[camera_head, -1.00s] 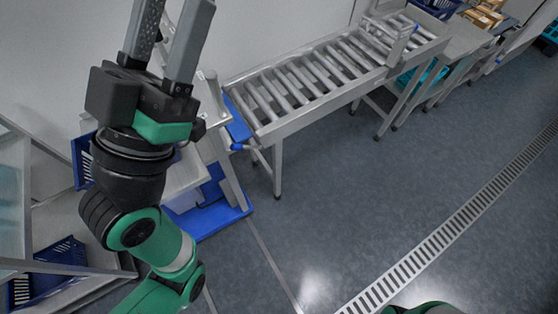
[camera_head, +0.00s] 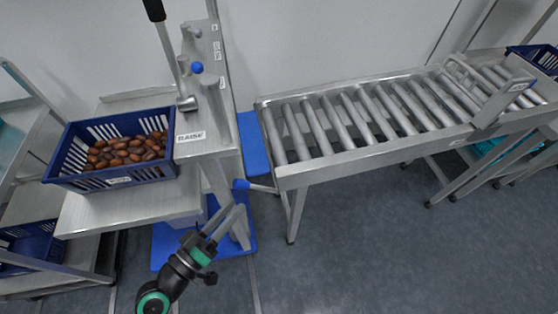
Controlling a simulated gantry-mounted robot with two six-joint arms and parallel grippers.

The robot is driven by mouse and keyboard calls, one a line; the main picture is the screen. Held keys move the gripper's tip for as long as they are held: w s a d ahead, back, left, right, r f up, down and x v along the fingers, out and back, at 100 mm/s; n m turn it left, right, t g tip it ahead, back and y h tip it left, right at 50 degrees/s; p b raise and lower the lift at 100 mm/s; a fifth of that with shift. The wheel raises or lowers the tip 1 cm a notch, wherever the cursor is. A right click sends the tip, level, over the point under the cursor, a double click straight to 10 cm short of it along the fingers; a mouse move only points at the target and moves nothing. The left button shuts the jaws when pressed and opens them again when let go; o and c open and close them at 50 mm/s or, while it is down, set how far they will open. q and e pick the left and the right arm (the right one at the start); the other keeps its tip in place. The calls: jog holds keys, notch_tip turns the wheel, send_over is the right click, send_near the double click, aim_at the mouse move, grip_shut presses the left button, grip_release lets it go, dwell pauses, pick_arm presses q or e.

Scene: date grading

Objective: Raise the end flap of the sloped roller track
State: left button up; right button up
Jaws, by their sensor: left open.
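The sloped roller track (camera_head: 375,148), a grey metal frame with a row of rollers, runs from the centre toward the right. At its left end is a blue panel (camera_head: 254,145), which looks like the end flap; its exact angle is hard to tell. A short bar with a blue knob (camera_head: 240,184) sticks out leftward from the track's lower left corner. My left gripper (camera_head: 235,208) is open and empty, below the blue knob and apart from it in the picture. My right gripper is out of view.
Left of the track, a blue crate (camera_head: 68,160) of brown dates sits on a metal stand. Beside it are a black-handled lever (camera_head: 167,45), a "RAISE" label (camera_head: 191,136) and another blue knob (camera_head: 197,68). A metal gate (camera_head: 492,103) spans the track's right part.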

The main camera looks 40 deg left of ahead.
aim_at(254, 185)
pick_arm(q)
jog(key=w+p, duration=0.1)
jog(key=w, duration=0.2)
jog(key=w+p, duration=0.1)
jog(key=w, duration=0.1)
jog(key=w+p, duration=0.1)
jog(key=w, duration=0.2)
jog(key=shift+w+a+f, duration=0.1)
jog(key=shift+w+f, duration=0.2)
jog(key=shift+w, duration=0.05)
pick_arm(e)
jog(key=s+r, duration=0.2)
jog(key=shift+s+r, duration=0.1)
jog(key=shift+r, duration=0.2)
pick_arm(q)
jog(key=shift+s, duration=0.1)
grip_shut()
dwell(0.6)
